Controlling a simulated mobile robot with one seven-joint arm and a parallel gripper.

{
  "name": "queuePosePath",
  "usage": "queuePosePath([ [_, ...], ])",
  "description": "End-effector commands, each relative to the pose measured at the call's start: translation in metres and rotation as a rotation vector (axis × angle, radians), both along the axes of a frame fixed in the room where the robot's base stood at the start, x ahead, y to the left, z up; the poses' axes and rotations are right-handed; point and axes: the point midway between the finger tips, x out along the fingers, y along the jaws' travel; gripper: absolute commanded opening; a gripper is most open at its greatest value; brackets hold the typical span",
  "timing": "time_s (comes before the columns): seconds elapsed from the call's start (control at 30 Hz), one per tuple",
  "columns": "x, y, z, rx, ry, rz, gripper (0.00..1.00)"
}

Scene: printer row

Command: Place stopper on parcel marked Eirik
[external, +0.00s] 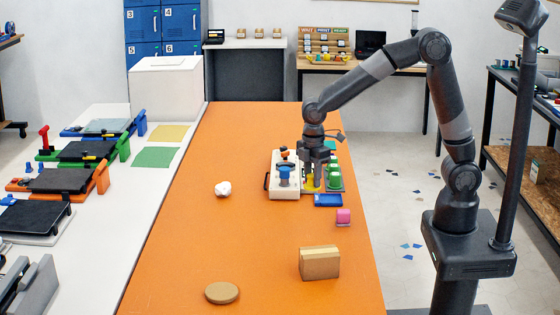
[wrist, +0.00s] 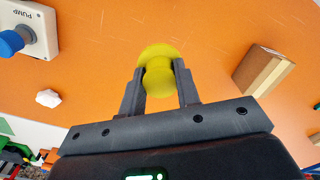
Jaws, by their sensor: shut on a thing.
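My gripper (external: 314,176) is over the orange table, beside the white pump box. In the wrist view my gripper (wrist: 159,88) is shut on a yellow stopper (wrist: 158,62) with a wide round head, held between the two fingers. In the external view the stopper is small and partly hidden by the gripper. A brown cardboard parcel (external: 320,263) stands apart from the gripper, near the front of the table. It also shows at the upper right of the wrist view (wrist: 255,72). No name is readable on it.
The table's left is mostly clear.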

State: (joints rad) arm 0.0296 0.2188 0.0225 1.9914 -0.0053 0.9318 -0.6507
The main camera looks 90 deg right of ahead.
Motion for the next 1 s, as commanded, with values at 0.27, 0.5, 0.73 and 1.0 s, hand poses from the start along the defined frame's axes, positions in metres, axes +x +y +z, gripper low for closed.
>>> queuePosePath([
  [0.27,-0.012,0.096,0.025,0.000,-0.002,0.249,0.07],
  [0.5,-0.023,0.134,0.035,-0.001,-0.001,0.351,0.07],
  [0.73,-0.023,0.168,0.018,-0.001,0.003,0.370,0.07],
  [1.0,-0.017,0.228,-0.019,-0.001,0.003,0.368,0.07],
])
